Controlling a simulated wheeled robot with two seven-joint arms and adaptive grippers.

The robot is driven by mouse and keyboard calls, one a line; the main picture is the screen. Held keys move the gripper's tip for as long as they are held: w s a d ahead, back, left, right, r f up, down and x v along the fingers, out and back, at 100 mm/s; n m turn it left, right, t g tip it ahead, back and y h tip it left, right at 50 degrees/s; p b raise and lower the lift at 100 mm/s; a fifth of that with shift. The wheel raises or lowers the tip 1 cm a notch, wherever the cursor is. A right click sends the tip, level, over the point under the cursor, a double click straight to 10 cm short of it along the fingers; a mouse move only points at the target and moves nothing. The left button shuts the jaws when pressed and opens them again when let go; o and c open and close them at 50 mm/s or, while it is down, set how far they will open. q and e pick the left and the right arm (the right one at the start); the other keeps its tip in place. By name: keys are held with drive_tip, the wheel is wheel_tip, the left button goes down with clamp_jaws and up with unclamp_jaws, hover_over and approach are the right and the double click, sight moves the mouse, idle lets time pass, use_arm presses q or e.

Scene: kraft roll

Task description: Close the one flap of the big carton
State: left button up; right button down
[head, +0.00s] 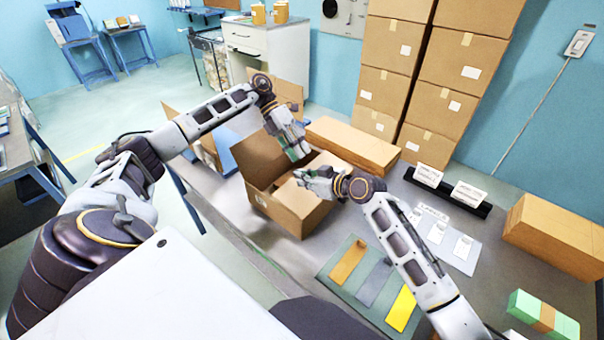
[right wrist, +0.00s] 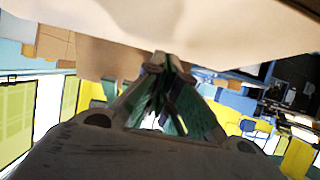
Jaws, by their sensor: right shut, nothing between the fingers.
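The big brown carton (head: 292,213) stands on the grey table in the middle of the head view. A flap (head: 258,158) stands up at its far left side. My left gripper (head: 298,150) points down over the back of the carton; I cannot tell whether its fingers are open. My right gripper (head: 303,175) lies just above the carton's top, shut and empty, and hides part of it. In the right wrist view, the shut fingertips (right wrist: 165,65) are at or near a broad tan cardboard surface (right wrist: 200,28); I cannot tell whether they touch it.
A long brown box (head: 350,143) lies behind the carton. A mat with coloured strips (head: 345,268) lies in front, right of the carton. A black holder with white cards (head: 448,190) stands at right. Stacked cartons (head: 385,80) stand by the wall.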

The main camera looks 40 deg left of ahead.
use_arm(q)
drive_tip(key=shift+s+a+r, duration=0.1)
drive_tip(key=shift+a+r, duration=0.1)
drive_tip(key=shift+a, duration=0.25)
